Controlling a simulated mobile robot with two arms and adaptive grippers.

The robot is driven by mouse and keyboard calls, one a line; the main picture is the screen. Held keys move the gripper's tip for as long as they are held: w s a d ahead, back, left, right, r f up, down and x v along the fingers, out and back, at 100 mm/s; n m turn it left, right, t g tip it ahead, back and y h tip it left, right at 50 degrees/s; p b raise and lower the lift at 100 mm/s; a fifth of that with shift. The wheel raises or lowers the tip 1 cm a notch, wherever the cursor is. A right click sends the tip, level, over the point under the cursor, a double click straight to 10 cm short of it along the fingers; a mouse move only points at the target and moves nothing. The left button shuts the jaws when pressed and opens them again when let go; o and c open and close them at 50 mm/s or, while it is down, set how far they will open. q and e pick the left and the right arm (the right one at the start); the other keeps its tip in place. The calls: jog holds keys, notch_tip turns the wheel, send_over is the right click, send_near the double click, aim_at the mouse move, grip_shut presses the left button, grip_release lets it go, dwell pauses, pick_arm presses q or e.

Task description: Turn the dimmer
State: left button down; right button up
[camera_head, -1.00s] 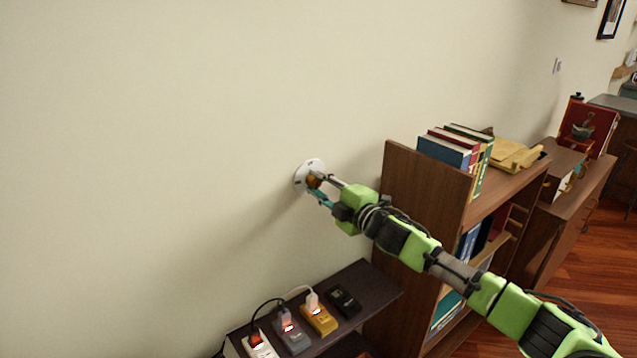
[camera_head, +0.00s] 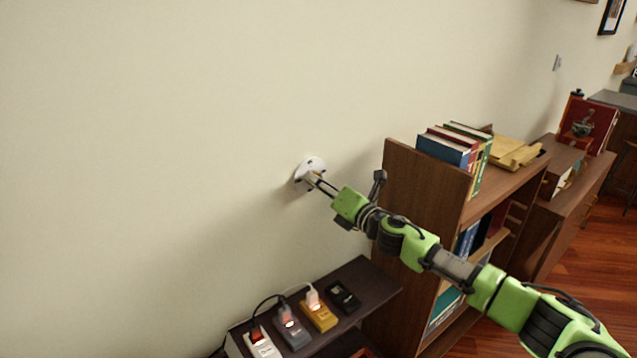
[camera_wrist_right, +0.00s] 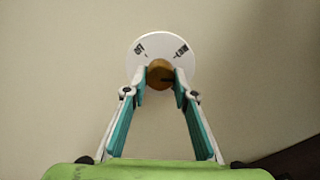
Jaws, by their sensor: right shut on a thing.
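The dimmer is a round white plate (camera_head: 305,168) on the wall with a brass-coloured knob at its middle. In the right wrist view the plate (camera_wrist_right: 160,38) has two dark markings near its upper edge, and the knob (camera_wrist_right: 160,72) sits between my fingertips. My right gripper (camera_head: 316,180) reaches the dimmer from the lower right. Its teal-padded fingers (camera_wrist_right: 160,84) are shut on the knob, one on each side. In the head view the fingers largely hide the knob. My left gripper is not in view.
A low dark shelf (camera_head: 372,282) below holds several plugged-in devices, including a yellow one (camera_head: 319,316). A brown bookcase (camera_head: 405,185) with books (camera_head: 445,150) on top stands right of the dimmer, behind my right arm. The wall left of the dimmer is bare.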

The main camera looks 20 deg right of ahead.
jog(key=shift+d+n+p, duration=0.15)
jog(key=shift+n+p, duration=0.35)
jog(key=shift+n, duration=4.1)
jog(key=o, duration=1.1)
jog(key=shift+w, duration=0.1)
jog(key=shift+f, duration=0.1)
jog(key=v, duration=1.2)
